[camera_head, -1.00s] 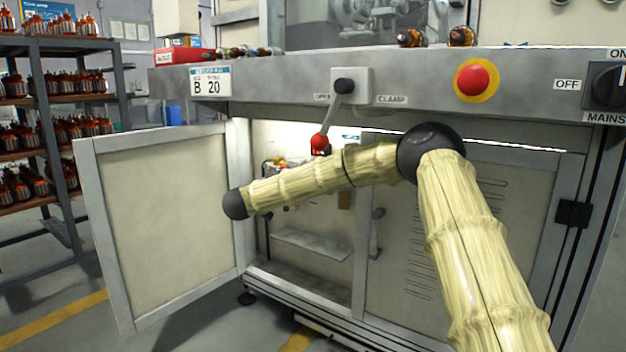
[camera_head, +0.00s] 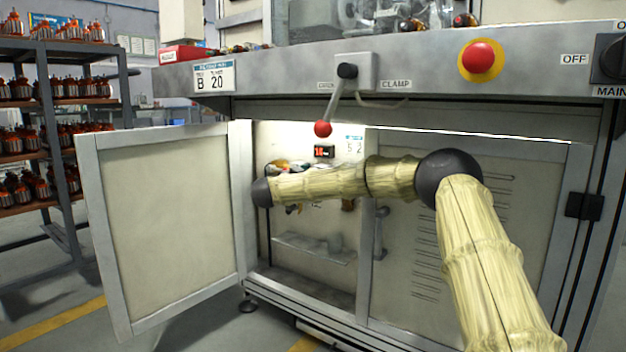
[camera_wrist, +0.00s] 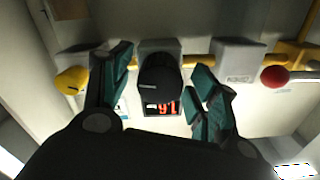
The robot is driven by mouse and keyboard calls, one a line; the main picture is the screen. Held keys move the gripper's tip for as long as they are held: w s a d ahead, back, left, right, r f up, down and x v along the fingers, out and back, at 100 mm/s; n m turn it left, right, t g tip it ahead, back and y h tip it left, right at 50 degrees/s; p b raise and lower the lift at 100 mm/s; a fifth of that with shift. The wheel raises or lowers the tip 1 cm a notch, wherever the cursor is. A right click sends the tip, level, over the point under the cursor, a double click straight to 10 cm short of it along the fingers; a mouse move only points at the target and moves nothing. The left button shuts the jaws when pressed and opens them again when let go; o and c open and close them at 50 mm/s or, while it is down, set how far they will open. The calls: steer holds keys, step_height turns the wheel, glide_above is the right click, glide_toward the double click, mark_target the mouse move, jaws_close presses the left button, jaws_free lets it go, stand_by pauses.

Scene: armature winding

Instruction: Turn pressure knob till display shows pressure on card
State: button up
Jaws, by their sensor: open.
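The black pressure knob (camera_wrist: 160,80) sits in the middle of the wrist view, under a grey block. My gripper (camera_wrist: 163,62) is open, with one dark green finger on each side of the knob; I cannot tell whether either touches it. The display (camera_wrist: 163,108) shows red digits upside down just behind the knob, partly covered. In the head view the display (camera_head: 323,152) is lit red inside the open cabinet, reading roughly 16. A white card (camera_head: 355,145) beside it appears to read 5 2. My arm hides the knob and gripper in the head view.
In the wrist view a yellow knob (camera_wrist: 71,80) is left, and a grey box (camera_wrist: 239,62) and red knob (camera_wrist: 275,78) are right, along a yellow pipe. The cabinet door (camera_head: 165,215) stands open. A clamp lever (camera_head: 335,100) hangs above the opening. Another card (camera_head: 214,77) reads B 20.

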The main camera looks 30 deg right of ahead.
steer(key=shift+c, duration=0.2)
steer(key=c, duration=1)
